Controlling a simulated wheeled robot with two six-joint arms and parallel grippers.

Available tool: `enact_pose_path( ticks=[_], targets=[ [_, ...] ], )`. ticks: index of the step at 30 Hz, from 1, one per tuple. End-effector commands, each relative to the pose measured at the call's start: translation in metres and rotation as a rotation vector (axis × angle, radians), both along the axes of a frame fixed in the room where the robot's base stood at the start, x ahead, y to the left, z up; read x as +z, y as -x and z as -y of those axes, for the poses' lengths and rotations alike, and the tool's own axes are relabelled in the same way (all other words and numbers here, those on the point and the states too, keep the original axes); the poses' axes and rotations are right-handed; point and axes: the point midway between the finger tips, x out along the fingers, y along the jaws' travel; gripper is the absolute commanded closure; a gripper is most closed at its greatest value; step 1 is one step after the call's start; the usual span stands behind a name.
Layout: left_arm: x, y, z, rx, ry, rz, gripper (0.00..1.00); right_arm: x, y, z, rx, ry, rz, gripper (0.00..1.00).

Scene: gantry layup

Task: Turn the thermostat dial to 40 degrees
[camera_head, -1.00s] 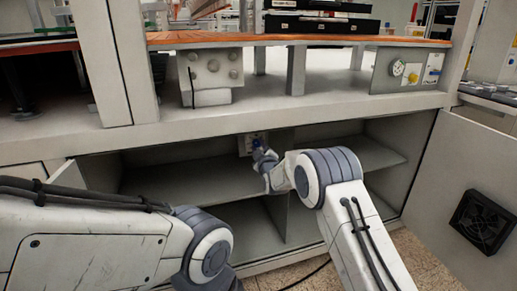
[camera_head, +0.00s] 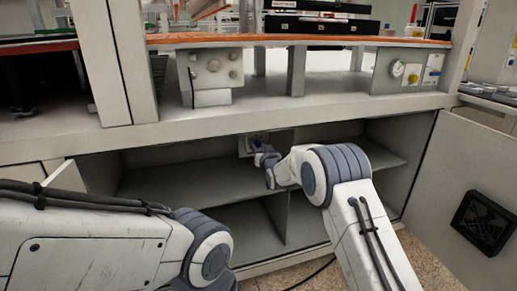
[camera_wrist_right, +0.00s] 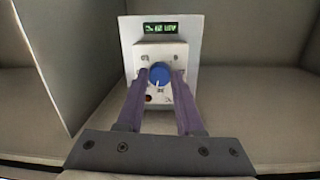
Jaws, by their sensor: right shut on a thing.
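The thermostat is a pale box (camera_wrist_right: 178,52) with a green-lit display (camera_wrist_right: 161,29) whose digits are too small to read surely. Its round blue dial (camera_wrist_right: 159,74) has a white mark pointing down. In the head view the thermostat (camera_head: 249,140) is small, on the back wall inside the cabinet. My right gripper (camera_wrist_right: 160,78) is shut on the dial, one purple finger on each side. In the head view my right gripper (camera_head: 258,148) reaches into the cabinet and partly hides the dial. My left arm shows at lower left, but its gripper is out of view.
The open cabinet has a shelf (camera_head: 185,182) and a middle divider below it. An open door with a black fan (camera_head: 482,221) stands at the right. A panel with a gauge (camera_head: 398,70) and a grey box with knobs (camera_head: 211,69) sit above the cabinet.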

Motion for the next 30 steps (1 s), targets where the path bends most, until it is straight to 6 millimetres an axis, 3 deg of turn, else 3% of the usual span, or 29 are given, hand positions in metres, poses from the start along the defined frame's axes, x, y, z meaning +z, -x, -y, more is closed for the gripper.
enact_pose_path(
  ticks=[15, 30],
  targets=[
    [0.0083, 0.0000, 0.0000, 0.000, 0.000, 0.000, 0.50, 0.0009, -0.0003, 0.0012, -0.001, -0.365, -0.119, 1.00],
    [0.0105, 0.0000, 0.0001, 0.000, 0.000, 0.000, 0.50, 0.0005, -0.0004, 0.0016, -0.001, -0.460, -0.149, 1.00]
  ],
)
